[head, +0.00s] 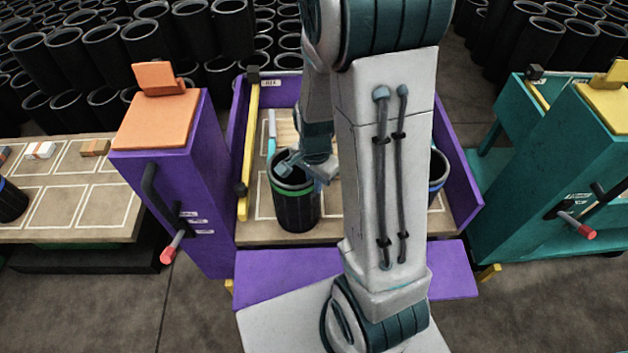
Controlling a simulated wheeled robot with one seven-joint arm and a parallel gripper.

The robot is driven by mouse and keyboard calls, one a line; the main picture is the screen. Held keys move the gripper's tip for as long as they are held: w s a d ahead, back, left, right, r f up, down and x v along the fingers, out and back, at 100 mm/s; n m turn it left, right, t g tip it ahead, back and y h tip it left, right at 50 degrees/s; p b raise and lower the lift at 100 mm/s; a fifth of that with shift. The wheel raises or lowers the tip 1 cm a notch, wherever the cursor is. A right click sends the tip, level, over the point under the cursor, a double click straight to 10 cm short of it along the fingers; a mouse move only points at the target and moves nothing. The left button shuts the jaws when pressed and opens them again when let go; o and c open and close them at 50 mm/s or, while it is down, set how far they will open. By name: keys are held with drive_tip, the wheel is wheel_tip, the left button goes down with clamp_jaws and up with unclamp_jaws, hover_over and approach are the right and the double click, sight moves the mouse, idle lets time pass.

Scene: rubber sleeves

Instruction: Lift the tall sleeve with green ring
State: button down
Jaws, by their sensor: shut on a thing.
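The tall black sleeve with a green ring (296,204) stands upright in the purple-walled bay, left of my arm in the head view. The green band runs just below its rim. My gripper (300,172) is at the sleeve's rim, coming from the upper right, and is shut on it. The fingertips are small in the picture and partly lost against the dark opening. Whether the sleeve's base touches the board cannot be made out.
Another black sleeve with a blue ring (437,174) stands at the right, mostly hidden behind my arm. Purple side walls (458,190) and a yellow bar (248,150) flank the bay. A purple cabinet (185,180) stands left, a teal one (545,180) right.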

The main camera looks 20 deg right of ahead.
drive_tip(key=shift+r+p, duration=3.05)
drive_tip(key=shift+r, duration=0.45)
